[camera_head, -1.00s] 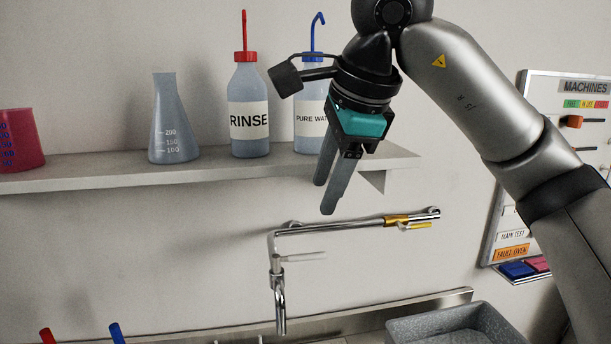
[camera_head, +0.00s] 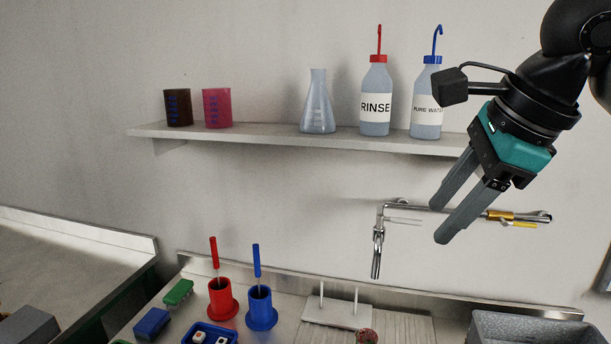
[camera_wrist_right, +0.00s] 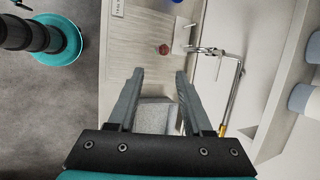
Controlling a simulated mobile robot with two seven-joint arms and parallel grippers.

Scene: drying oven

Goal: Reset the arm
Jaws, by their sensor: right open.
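My right gripper (camera_head: 451,222) is at the right of the head view, in front of the wall and below the shelf's right end. Its two grey fingers point down and to the left, apart, with nothing between them. In the right wrist view the gripper (camera_wrist_right: 156,75) is also open and empty, with the counter and grey basin beyond the fingers. My left gripper is in neither view.
A shelf (camera_head: 290,139) holds beakers, a flask (camera_head: 318,105), a RINSE bottle (camera_head: 376,98) and a PURE WATER bottle (camera_head: 426,100). A tap (camera_head: 378,240) is near the right fingers. Below are red (camera_head: 222,300) and blue (camera_head: 261,310) holders and a grey basin (camera_head: 520,328).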

